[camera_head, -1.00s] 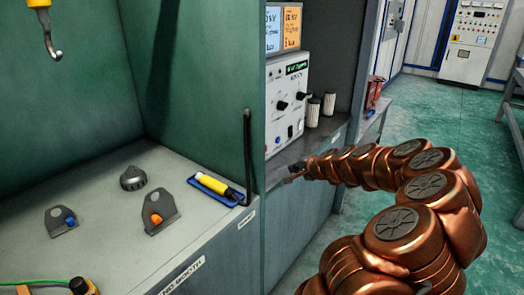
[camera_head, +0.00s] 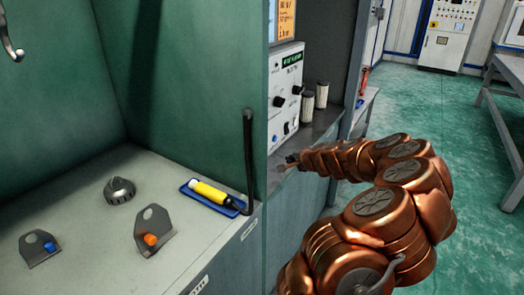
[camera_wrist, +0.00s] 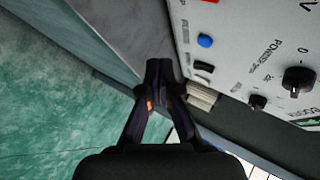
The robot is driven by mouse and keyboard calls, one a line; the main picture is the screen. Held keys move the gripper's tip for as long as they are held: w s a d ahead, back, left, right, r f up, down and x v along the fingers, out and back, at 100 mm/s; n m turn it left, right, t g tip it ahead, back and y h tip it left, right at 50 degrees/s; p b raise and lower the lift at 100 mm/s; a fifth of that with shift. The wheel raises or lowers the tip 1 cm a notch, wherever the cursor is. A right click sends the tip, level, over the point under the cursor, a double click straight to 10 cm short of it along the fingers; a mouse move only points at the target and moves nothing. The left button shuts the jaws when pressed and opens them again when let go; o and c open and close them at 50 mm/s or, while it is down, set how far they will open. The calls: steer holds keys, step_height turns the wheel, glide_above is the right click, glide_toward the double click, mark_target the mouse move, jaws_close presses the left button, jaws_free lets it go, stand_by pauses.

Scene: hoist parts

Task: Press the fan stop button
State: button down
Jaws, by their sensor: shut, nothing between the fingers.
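A white control panel (camera_head: 285,88) with black knobs, a green display and small buttons stands in the bay right of the green wall. I cannot read which control is the fan stop button. My gripper (camera_head: 288,163) is at the bay's front edge, below and in front of the panel. In the wrist view my gripper (camera_wrist: 158,66) has its fingertips together and empty, beside the panel and apart from the blue button.
Two ribbed white cylinders (camera_head: 314,98) stand right of the panel. On the left bench are a yellow tool on a blue tray (camera_head: 238,208), two grey brackets (camera_head: 153,232) and a dark round part (camera_head: 119,190). Green floor (camera_head: 440,120) is open at right.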

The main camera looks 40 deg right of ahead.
steer(key=shift+w+a+p, duration=0.15)
steer(key=shift+w+a, duration=0.25)
steer(key=shift+w, duration=0.95)
steer(key=shift+w+a+p, duration=0.2)
steer(key=shift+w+a, duration=0.2)
steer(key=shift+w, duration=0.9)
steer(key=shift+w+a+p, duration=0.15)
steer(key=shift+w+a, duration=0.25)
steer(key=shift+w, duration=0.95)
steer(key=shift+w+a, duration=0.15)
steer(key=shift+w, duration=0.25)
steer(key=shift+w+a, duration=0.15)
steer(key=shift+w, duration=0.25)
steer(key=shift+s+d, duration=0.25)
steer(key=shift+s, duration=0.55)
steer(key=shift+s+d+b, duration=0.15)
steer(key=shift+s+d, duration=0.1)
steer(key=shift+s, duration=0.55)
steer(key=shift+s+d+b, duration=0.1)
steer(key=shift+s+d, duration=0.15)
steer(key=shift+s, duration=0.55)
steer(key=shift+s+d+b, duration=0.15)
steer(key=shift+s+d, duration=0.1)
steer(key=shift+s, duration=0.55)
